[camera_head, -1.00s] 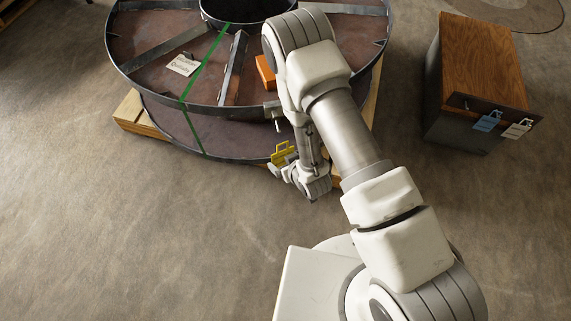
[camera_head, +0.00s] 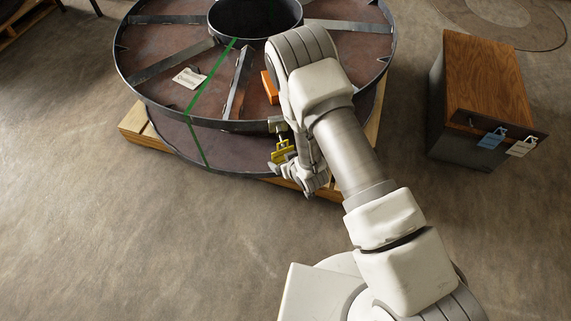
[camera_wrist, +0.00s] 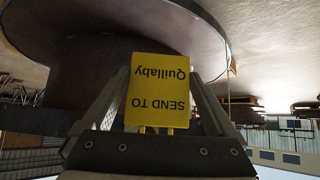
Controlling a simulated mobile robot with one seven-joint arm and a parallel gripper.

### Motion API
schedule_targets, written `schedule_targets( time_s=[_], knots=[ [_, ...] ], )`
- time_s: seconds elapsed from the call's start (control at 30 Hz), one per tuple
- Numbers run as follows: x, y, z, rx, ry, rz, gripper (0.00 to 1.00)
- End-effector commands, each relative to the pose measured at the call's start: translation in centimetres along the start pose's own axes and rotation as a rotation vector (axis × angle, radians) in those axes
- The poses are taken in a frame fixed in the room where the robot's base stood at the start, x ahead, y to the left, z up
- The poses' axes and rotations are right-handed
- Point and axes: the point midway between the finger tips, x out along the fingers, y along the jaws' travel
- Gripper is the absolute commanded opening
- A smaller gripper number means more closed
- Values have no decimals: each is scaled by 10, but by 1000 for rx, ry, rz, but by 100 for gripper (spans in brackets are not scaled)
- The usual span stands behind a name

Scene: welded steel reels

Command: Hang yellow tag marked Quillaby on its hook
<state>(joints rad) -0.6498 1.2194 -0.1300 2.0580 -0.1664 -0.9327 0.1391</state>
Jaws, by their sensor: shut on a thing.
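The yellow tag (camera_head: 281,152) is held by my gripper (camera_head: 289,167) at the near side of the reel (camera_head: 150,98), beside its lower flange. In the wrist view the tag (camera_wrist: 158,88) sits between my two fingers, its face reading "SEND TO Quillaby" upside down. A small bracket, perhaps the hook (camera_head: 277,124), projects from the upper rim just above the tag. I cannot tell whether the tag touches it. A pale label (camera_head: 189,78) with dark writing, hard to read, lies on the reel's upper face.
The reel rests on a wooden pallet (camera_head: 139,126) and has a green strap (camera_head: 208,85) across it. An orange block (camera_head: 269,88) sits on its upper face. A wood-topped cabinet (camera_head: 485,75) at right carries a blue tag (camera_head: 491,139) and a white tag (camera_head: 522,147). Floor in front is clear.

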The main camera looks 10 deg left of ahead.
Motion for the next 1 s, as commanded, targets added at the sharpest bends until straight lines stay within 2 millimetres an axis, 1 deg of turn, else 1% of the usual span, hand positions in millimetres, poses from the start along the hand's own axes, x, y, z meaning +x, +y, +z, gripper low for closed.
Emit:
schedule_targets(
  time_s=[0.23, 0.5, 0.7, 1.0],
  knots=[
    [11, 4, -10, -1, 2, 0, 43],
    [23, 6, -12, 0, 1, 0, 43],
    [26, 7, -11, 0, 1, 0, 43],
    [27, 7, -11, 0, 1, 0, 43]
  ],
)
